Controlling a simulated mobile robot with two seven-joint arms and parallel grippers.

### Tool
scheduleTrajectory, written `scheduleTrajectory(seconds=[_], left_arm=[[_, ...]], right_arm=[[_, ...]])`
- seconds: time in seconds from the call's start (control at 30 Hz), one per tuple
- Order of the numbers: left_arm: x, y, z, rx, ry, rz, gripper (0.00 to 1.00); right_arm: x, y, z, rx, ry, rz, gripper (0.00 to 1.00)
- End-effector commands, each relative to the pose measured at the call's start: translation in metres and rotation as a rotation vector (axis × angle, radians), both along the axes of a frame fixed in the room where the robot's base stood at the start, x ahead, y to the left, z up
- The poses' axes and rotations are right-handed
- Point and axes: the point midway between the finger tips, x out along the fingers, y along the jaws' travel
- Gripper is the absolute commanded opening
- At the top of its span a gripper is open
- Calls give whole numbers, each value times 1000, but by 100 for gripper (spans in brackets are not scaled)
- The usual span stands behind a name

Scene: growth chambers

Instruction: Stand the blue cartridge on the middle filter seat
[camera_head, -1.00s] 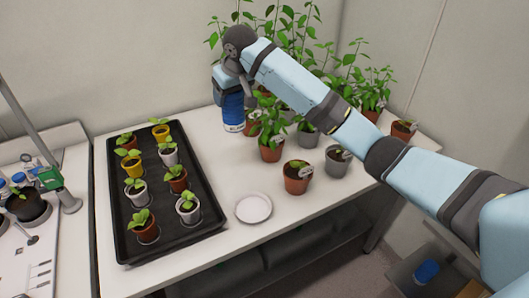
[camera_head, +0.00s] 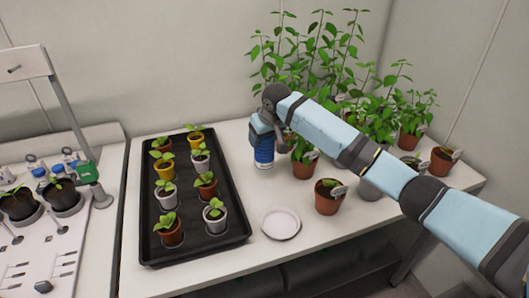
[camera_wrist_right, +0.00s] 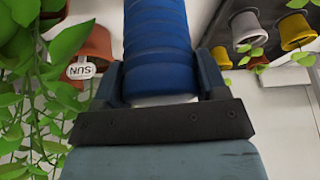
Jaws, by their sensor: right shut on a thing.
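The blue cartridge (camera_head: 264,151) is a ribbed blue cylinder with a white band at its lower end. It is upright in my right gripper (camera_head: 265,128), over the white table between the black tray and the potted plants. In the right wrist view the cartridge (camera_wrist_right: 156,45) sits between the two fingers of the right gripper (camera_wrist_right: 158,85), which are shut on it. I cannot tell whether its base touches the table. No filter seat can be made out clearly in these views. My left gripper is not in view.
A black tray (camera_head: 243,222) of small seedlings stands left of the cartridge. A white saucer (camera_head: 280,223) and several potted plants (camera_head: 328,197) are at the right.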

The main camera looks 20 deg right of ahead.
Motion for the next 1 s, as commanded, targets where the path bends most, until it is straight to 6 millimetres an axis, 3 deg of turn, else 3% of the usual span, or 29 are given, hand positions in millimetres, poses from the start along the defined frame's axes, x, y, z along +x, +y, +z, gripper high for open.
scheduleTrajectory(seconds=[0.33,0.77,0.8,0.9,1.0], left_arm=[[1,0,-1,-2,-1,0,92],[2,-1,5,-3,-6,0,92],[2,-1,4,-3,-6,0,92],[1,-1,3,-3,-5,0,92],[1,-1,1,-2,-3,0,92]], right_arm=[[0,0,-52,-1,1,0,40],[0,0,-59,0,1,0,40],[0,0,-60,0,0,0,73],[0,0,-60,0,0,0,92],[0,0,-60,0,0,0,92]])
